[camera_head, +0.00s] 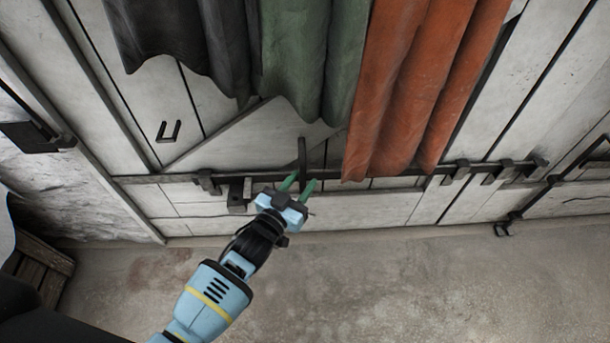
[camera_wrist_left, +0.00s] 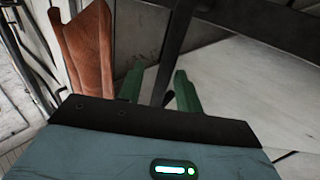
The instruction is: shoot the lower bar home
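The lower bar (camera_head: 395,173) is a long dark bolt lying across the foot of the pale plank door. Dark brackets (camera_head: 207,182) sit along it, with more brackets (camera_head: 497,173) at the right. A dark upright handle (camera_head: 302,152) stands up from the bar near its middle. My left gripper (camera_head: 297,185) has its green fingers at the handle's lower part. In the left wrist view the fingers (camera_wrist_left: 158,88) are apart, with the dark handle (camera_wrist_left: 168,62) passing between them. A gap shows on either side; contact is not clear. My right gripper is not in view.
Dark, green (camera_head: 312,65) and orange (camera_head: 415,85) cloths hang over the door above the bar. A wooden crate (camera_head: 42,268) stands at lower left. A dark upright rod (camera_head: 555,182) is at the right. The concrete floor (camera_head: 400,285) in front is clear.

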